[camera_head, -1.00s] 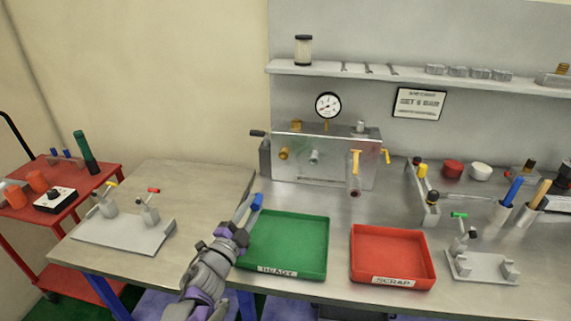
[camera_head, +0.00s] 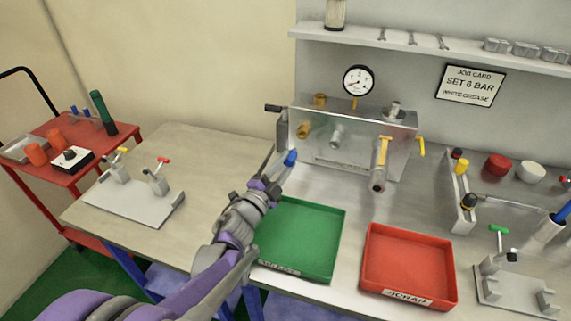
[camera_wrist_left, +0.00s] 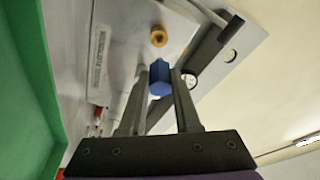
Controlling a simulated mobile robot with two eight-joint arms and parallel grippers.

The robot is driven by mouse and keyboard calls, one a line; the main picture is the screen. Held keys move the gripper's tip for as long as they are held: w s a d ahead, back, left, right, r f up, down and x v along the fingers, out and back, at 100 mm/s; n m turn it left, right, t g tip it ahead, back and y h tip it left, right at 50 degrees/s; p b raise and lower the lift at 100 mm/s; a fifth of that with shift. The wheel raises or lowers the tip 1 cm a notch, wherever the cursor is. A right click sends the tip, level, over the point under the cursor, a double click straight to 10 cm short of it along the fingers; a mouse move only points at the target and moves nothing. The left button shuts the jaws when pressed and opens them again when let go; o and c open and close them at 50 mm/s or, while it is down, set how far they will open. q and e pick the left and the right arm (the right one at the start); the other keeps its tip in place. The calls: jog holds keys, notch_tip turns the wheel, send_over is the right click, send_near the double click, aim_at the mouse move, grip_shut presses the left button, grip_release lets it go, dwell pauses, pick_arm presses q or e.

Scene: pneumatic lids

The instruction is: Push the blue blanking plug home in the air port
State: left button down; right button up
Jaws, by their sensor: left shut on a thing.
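My left gripper (camera_head: 284,168) is shut on the blue plug (camera_head: 290,157), which sticks out past the fingertips. In the left wrist view the plug (camera_wrist_left: 159,78) sits between the two fingers (camera_wrist_left: 160,90). The grey manifold block (camera_head: 352,147) stands at the back of the bench. A brass port (camera_head: 304,131) is on the left of its front face; a brass ring with a dark hole also shows ahead of the plug in the wrist view (camera_wrist_left: 159,37). The plug is apart from it. A steel port (camera_head: 337,136) is to its right. No label tells which is the air port.
A yellow-handled valve pipe (camera_head: 379,170) juts from the block's right side. A gauge (camera_head: 357,80) stands above the block. The green tray (camera_head: 340,240) and red tray (camera_head: 452,270) lie in front. Bare bench lies between the trays and block.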

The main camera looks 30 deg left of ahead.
pick_arm(q)
jog(key=shift+w+a, duration=0.2)
jog(key=shift+w, duration=0.7)
jog(key=shift+w+a, duration=0.25)
jog(key=shift+w, duration=0.65)
jog(key=shift+w+a, duration=0.2)
jog(key=shift+w, duration=0.7)
jog(key=shift+w+a+b, duration=0.2)
jog(key=shift+w+b, duration=0.05)
jog(key=shift+w, duration=0.5)
jog(key=shift+w+a+b, duration=0.15)
jog(key=shift+w+b, duration=0.05)
jog(key=shift+w, duration=0.5)
jog(key=c, duration=0.5)
grip_release()
jog(key=shift+c, duration=0.2)
jog(key=s, duration=0.7)
jog(key=shift+f, duration=0.4)
jog(key=shift+s, duration=0.1)
